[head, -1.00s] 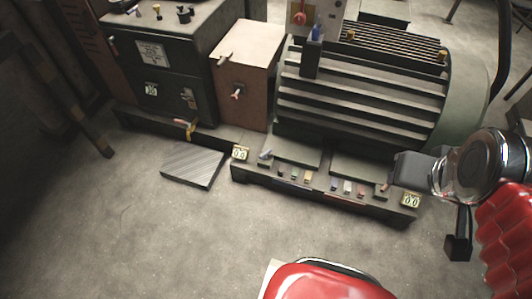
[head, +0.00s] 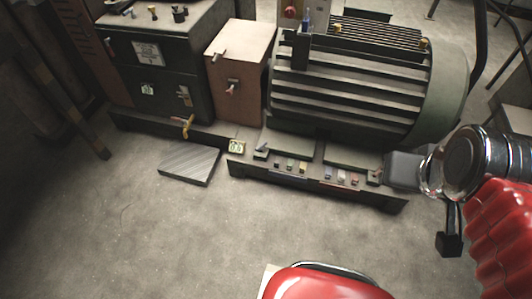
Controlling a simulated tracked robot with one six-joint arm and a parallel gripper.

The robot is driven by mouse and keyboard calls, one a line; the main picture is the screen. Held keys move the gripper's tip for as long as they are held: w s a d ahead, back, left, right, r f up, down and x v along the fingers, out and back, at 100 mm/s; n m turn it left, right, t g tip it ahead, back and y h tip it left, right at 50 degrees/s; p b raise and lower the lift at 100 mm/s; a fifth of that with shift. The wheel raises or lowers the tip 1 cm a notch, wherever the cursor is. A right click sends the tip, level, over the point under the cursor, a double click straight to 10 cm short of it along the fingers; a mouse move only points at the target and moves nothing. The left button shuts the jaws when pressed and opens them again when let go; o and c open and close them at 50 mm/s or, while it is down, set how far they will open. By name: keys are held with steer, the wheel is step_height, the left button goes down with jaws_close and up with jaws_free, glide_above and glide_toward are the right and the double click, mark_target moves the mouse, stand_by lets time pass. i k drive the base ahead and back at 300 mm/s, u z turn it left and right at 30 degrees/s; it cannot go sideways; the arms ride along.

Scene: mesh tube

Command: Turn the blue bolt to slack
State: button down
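Two blue parts show in the head view, and I cannot tell which is the blue bolt. One small upright blue piece (head: 305,22) stands on a dark bracket at the upper left of the ribbed motor (head: 345,95). A small blue piece (head: 328,172) sits in the row of coloured parts along the motor's base. My gripper (head: 392,168) is at the right end of that base, close to a small reddish part. It appears as a grey block seen from behind. Its fingers are not clear, so I cannot tell whether it is open or shut.
A brown box (head: 238,70) and a dark green cabinet (head: 158,70) stand left of the motor. A ribbed metal plate (head: 190,165) lies on the floor. A number display (head: 237,147) sits at the base's left end. The concrete floor (head: 150,235) in front is clear.

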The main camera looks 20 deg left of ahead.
mark_target(260, 147)
steer(key=k, duration=1.05)
steer(key=u, duration=0.2)
steer(key=i, duration=0.45)
steer(key=u, duration=0.75)
steer(key=i, duration=0.7)
steer(key=u, duration=0.35)
steer(key=i, duration=1.45)
steer(key=z, duration=0.15)
